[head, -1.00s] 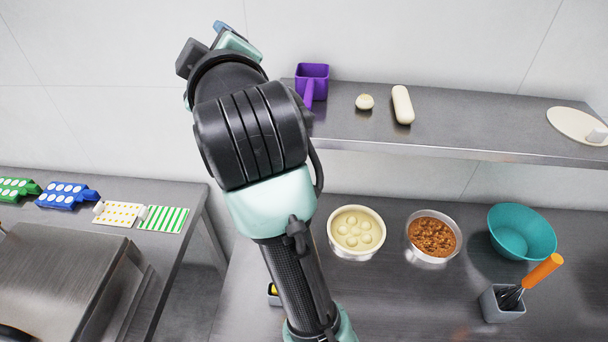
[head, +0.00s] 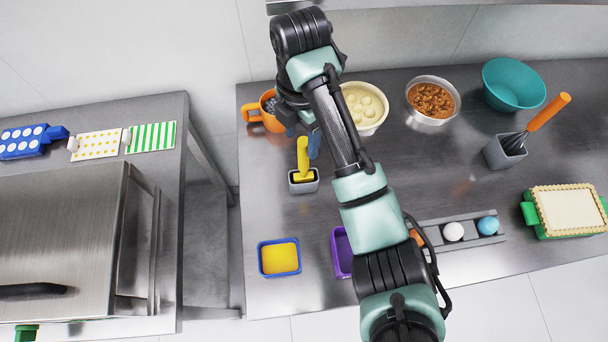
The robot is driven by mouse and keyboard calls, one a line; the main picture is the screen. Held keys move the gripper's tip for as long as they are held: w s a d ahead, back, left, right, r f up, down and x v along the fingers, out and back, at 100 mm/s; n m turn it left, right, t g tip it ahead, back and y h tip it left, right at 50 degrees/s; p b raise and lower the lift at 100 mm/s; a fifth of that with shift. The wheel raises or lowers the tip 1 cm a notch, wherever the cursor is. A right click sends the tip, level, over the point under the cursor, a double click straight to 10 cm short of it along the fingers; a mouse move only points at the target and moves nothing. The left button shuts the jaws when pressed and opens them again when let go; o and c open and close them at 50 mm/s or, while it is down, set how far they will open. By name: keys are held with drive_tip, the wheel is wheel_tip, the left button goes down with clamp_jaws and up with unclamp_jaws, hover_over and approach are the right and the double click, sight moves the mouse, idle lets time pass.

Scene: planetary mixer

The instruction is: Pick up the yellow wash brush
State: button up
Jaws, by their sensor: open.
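The yellow wash brush (head: 303,158) stands upright in a small grey holder (head: 304,187) on the steel table, left of my arm. My gripper (head: 303,137) is open, close to the top of the brush handle. Its blue-grey fingers show near the handle, partly hidden by my arm. I cannot tell whether the handle is between the fingers or whether they touch it.
An orange mug (head: 264,113) stands behind and left of my gripper, and a pale bowl of dough balls (head: 365,108) to its right. A blue-rimmed tub of yellow filling (head: 279,257) and a purple container (head: 341,250) stand in front. The table left of the holder is clear.

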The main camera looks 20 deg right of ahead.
sight(304, 156)
drive_tip(key=shift+s+d+f+p, duration=0.1)
drive_tip(key=shift+f+p, duration=0.05)
drive_tip(key=shift+f, duration=0.3)
drive_tip(key=shift+s+f+p, duration=0.1)
drive_tip(key=shift+f+p, duration=0.05)
drive_tip(key=shift+f, duration=0.3)
drive_tip(key=shift+s+f+p, duration=0.15)
drive_tip(key=shift+f+p, duration=0.35)
drive_tip(key=shift+f, duration=1.65)
drive_tip(key=shift+c, duration=0.2)
clamp_jaws()
